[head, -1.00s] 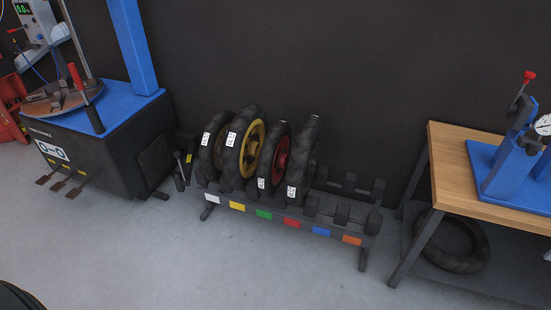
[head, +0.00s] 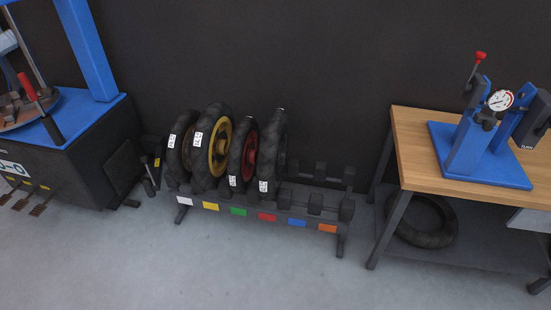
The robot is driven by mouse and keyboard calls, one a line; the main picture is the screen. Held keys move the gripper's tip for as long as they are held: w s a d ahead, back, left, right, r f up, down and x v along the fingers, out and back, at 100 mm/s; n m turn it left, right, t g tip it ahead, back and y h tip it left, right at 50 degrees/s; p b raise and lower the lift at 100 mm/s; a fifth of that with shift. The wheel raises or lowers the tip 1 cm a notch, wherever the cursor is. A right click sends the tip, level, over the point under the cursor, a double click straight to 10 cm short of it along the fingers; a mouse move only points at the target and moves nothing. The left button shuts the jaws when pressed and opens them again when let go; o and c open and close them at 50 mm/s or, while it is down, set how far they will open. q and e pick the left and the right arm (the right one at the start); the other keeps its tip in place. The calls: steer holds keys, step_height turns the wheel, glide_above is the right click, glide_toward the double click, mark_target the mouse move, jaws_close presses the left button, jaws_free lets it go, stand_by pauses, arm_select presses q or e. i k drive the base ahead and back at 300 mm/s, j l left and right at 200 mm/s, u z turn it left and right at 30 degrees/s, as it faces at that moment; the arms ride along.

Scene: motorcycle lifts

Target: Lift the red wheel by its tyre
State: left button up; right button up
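The red wheel (head: 252,153) stands upright in a dark floor rack (head: 262,220), with a black tyre and a white tag low on its front. It is third from the left, between the yellow wheel (head: 220,147) and a dark wheel (head: 275,150). Its red rim shows only as a narrow strip, partly hidden by the dark wheel's tyre. Neither of my grippers is in view.
Another tyred wheel (head: 180,150) stands at the rack's left end; the right end is empty. A blue-and-black machine (head: 75,150) stands left. A wooden-topped bench (head: 410,150) with a blue fixture (head: 475,155) stands right, a loose tyre (head: 424,238) beneath. Floor in front is clear.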

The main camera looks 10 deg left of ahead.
mark_target(243, 153)
steer(key=i+j, duration=0.35)
steer(key=i, duration=0.15)
steer(key=i+j, duration=0.35)
steer(key=i, duration=0.15)
steer(key=i+j, duration=0.4)
steer(key=i+u, duration=0.05)
